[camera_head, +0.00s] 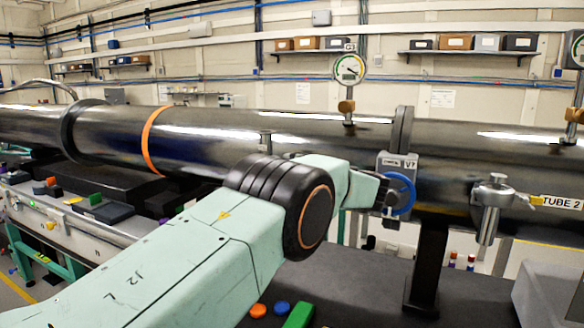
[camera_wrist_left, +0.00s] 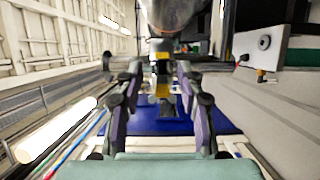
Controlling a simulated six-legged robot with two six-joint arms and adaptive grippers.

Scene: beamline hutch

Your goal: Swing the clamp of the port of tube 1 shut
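My left gripper (camera_head: 378,190) reaches in beside the dark beam tube; in the head view its dark fingers show just left of the valve V7. In the left wrist view the left gripper (camera_wrist_left: 160,72) has its two fingers apart. A small grey fitting with a yellow part (camera_wrist_left: 162,90) stands between them, with a gap on each side; I cannot tell for sure that it is the tube 1 clamp. The tube 1 port is not clearly visible in the head view, where my arm covers that stretch. A silver clamp (camera_head: 492,194) hangs beside the TUBE 2 label (camera_head: 562,202). My right gripper is not in view.
The valve V7 (camera_head: 398,162) has a blue handwheel (camera_head: 407,196) close to my left fingers. A round gauge (camera_head: 349,68) stands above the tube (camera_head: 215,130). A dark bench (camera_head: 375,290) below carries orange, blue and green pieces. A grey box (camera_head: 545,290) is at right.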

